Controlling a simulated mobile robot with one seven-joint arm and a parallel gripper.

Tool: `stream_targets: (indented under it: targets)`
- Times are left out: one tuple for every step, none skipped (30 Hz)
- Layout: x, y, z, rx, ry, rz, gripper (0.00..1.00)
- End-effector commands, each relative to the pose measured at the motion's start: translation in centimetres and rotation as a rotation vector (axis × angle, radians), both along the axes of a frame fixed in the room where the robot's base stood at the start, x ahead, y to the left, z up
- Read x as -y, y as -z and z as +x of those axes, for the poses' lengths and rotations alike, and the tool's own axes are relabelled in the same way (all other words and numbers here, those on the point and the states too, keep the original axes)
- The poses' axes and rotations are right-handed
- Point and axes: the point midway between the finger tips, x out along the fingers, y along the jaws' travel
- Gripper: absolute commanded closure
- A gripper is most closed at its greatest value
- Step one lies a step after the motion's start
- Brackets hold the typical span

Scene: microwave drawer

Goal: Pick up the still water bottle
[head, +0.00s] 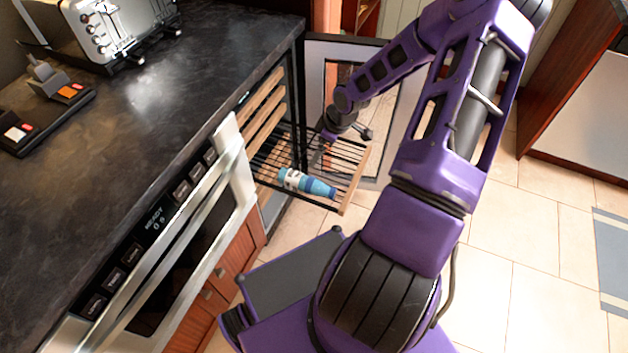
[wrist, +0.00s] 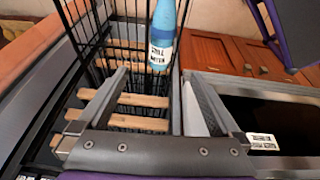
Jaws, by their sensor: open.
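The still water bottle (head: 308,183) is blue with a white label band. It lies on its side on a pulled-out wire rack (head: 340,165) with a wooden front in the head view. In the wrist view the bottle (wrist: 162,38) shows its "STILL WATER" label, beyond the fingertips and slightly right of the middle between them. My gripper (wrist: 155,78) is open and empty, with its two fingers apart. In the head view my gripper is small and partly hidden near the far side of the rack, apart from the bottle.
The rack slides from a cooler with several wooden-fronted shelves (head: 262,112), and its glass door (head: 398,122) stands open behind. The dark counter (head: 160,100) and microwave drawer (head: 190,255) are at left. Tiled floor (head: 510,240) lies open at right.

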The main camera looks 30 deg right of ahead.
Motion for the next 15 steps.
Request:
stream_targets:
  targets:
    - [0.0,0.8,-0.1,0.008,0.004,0.027,0.0]
    - [-0.1,1.0,-0.1,0.013,0.002,0.038,0.0]
    - [-0.2,1.2,-0.1,0.018,-0.001,0.048,0.0]
    - [-0.2,1.4,-0.1,0.021,-0.004,0.054,0.0]
    - [-0.3,1.5,0.0,0.024,-0.004,0.058,0.0]
    - [-0.3,1.8,0.0,0.027,-0.004,0.063,0.0]
    - [-0.4,2.1,0.1,0.028,-0.006,0.065,0.0]
    - [-0.5,2.5,0.3,0.028,-0.006,0.066,0.0]
    - [-0.7,3.2,0.5,0.029,-0.007,0.066,0.0]
    - [-0.8,3.7,0.6,0.029,-0.007,0.065,0.0]
    - [-1.0,4.4,0.8,0.027,-0.008,0.066,0.0]
    - [-1.2,5.2,1.1,0.028,-0.009,0.065,0.0]
    - [-1.3,5.8,1.3,0.028,-0.007,0.065,0.0]
    - [-1.5,6.5,1.4,0.027,-0.008,0.066,0.0]
    - [-1.7,7.3,1.7,0.028,-0.007,0.065,0.0]
